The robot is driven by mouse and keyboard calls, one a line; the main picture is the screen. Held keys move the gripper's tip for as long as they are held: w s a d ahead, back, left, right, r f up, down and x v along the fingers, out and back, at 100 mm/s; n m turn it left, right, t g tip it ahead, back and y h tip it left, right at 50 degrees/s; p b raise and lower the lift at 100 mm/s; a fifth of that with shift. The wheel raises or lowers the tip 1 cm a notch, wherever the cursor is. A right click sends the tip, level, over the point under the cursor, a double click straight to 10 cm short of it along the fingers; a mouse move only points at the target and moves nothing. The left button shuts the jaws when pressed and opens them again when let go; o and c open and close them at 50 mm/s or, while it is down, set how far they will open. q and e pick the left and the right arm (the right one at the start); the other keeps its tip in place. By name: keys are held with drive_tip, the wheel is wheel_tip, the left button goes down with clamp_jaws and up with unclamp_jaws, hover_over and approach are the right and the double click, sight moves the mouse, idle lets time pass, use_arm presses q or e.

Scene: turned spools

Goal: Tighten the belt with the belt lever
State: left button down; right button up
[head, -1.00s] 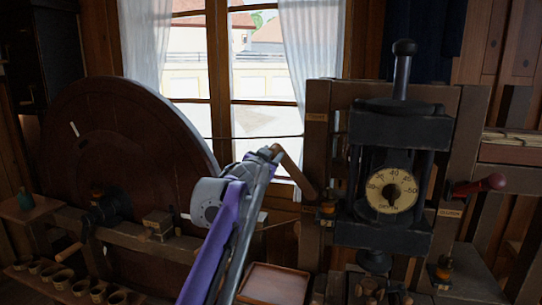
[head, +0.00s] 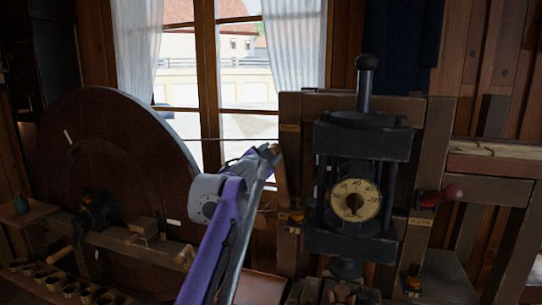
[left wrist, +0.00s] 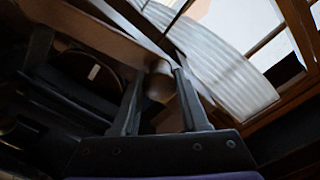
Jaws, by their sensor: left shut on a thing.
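The belt lever (head: 280,180) is a short wooden bar at the left side of the dark machine frame, standing nearly upright. My left gripper (head: 266,154) is shut on its top end. In the left wrist view, the rounded wooden lever end (left wrist: 160,82) sits between the two dark fingers (left wrist: 160,98). The belt (head: 240,139) shows as a thin dark line from the large brown wheel (head: 75,170) towards the machine, passing in front of the window. I cannot judge its tension. My right gripper is out of view.
The machine carries a round dial (head: 354,200) and a post with a black knob (head: 367,63). A red-handled lever (head: 440,195) juts out on its right. Several small cups (head: 65,285) stand at the lower left. A wooden bench beam (head: 125,243) crosses before the wheel.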

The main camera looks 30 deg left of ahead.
use_arm(q)
drive_tip(key=shift+d, duration=0.25)
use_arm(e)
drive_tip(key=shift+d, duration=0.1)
use_arm(q)
drive_tip(key=shift+c, duration=2.2)
unclamp_jaws()
drive_tip(key=shift+d, duration=0.1)
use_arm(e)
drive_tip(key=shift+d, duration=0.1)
use_arm(q)
drive_tip(key=shift+s, duration=0.1)
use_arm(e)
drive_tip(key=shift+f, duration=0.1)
use_arm(q)
drive_tip(key=shift+s+f, duration=0.1)
drive_tip(key=shift+s, duration=0.2)
drive_tip(key=b+v, duration=0.2)
drive_tip(key=v, duration=0.8)
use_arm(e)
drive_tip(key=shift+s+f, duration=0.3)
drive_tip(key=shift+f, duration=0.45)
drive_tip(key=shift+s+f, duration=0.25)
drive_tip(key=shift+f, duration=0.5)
